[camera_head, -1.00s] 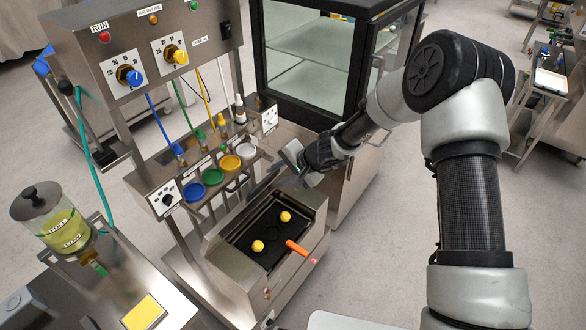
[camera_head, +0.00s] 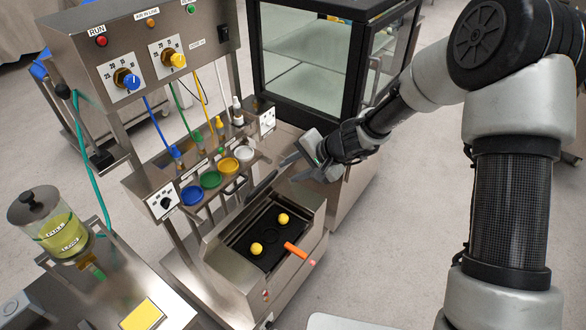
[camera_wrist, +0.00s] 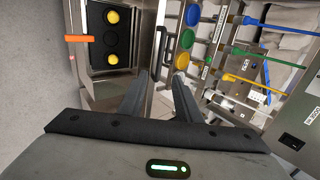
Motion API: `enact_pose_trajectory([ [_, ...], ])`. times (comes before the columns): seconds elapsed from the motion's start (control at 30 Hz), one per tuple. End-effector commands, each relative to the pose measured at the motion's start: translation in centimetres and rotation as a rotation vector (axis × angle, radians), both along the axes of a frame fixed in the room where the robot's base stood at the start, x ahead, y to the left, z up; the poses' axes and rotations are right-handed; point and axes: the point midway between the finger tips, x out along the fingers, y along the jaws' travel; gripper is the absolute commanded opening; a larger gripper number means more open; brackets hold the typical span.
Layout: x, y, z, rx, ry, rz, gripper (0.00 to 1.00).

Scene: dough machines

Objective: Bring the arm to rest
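My gripper (camera_head: 291,168) is at the end of my arm in the head view, above and to the right of the steel dough machine's black tray. In the wrist view my gripper (camera_wrist: 157,84) shows two dark fingers standing apart with nothing between them. My arm comes in from the right side of the head view, bent at its elbow. The gripper appears to touch nothing.
A black tray (camera_head: 270,231) holds two yellow balls, with an orange handle (camera_head: 297,250) at its edge. Colored cups stand behind it, including a blue one (camera_head: 192,195). A glass cabinet (camera_head: 305,60) stands close behind the arm. Open floor lies right.

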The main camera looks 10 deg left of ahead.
Motion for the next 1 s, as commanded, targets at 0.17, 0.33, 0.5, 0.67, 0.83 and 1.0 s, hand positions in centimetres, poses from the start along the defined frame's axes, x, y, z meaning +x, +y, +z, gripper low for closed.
enact_pose_trajectory([
  [0.17, 0.0, 0.0, 0.0, 0.0, 0.0, 0.0, 0.31],
  [0.33, 0.0, -0.1, 0.4, -0.002, -0.006, 0.004, 0.31],
  [0.5, -0.7, -1.6, 5.6, -0.039, -0.076, 0.065, 0.31],
  [0.67, -3.7, -5.3, 13.9, -0.138, -0.179, 0.175, 0.31],
  [0.83, -8.5, -10.5, 21.1, -0.283, -0.255, 0.254, 0.31],
  [1.0, -14.4, -16.5, 26.4, -0.452, -0.299, 0.282, 0.31],
])
